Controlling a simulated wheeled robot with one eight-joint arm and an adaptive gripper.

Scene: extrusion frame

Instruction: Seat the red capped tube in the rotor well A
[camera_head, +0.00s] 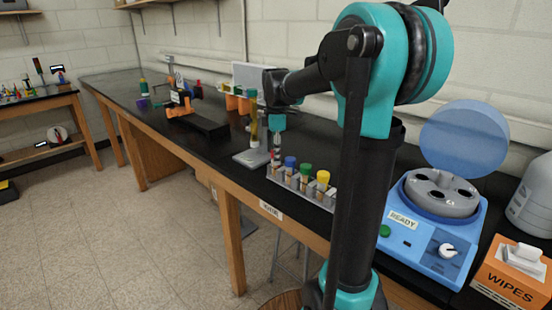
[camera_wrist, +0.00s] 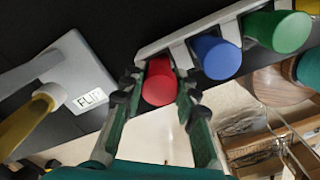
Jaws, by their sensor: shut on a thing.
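The red capped tube (camera_wrist: 159,82) is between my gripper's two fingers (camera_wrist: 156,98) in the wrist view, at the end of the grey rack (camera_wrist: 180,36). In the head view my gripper (camera_head: 277,145) points down at the rack's left end and mostly hides the red cap. The gripper is shut on the tube; whether its foot is still in the rack slot I cannot tell. The blue centrifuge (camera_head: 425,247) stands at the right with its lid (camera_head: 464,140) raised. Its grey rotor (camera_head: 437,205) shows dark wells and a small label that looks like A near the front.
Blue (camera_head: 290,162), green (camera_head: 306,170) and yellow (camera_head: 323,177) capped tubes stand in the rack right of the red one. An orange wipes box (camera_head: 515,275) sits right of the centrifuge.

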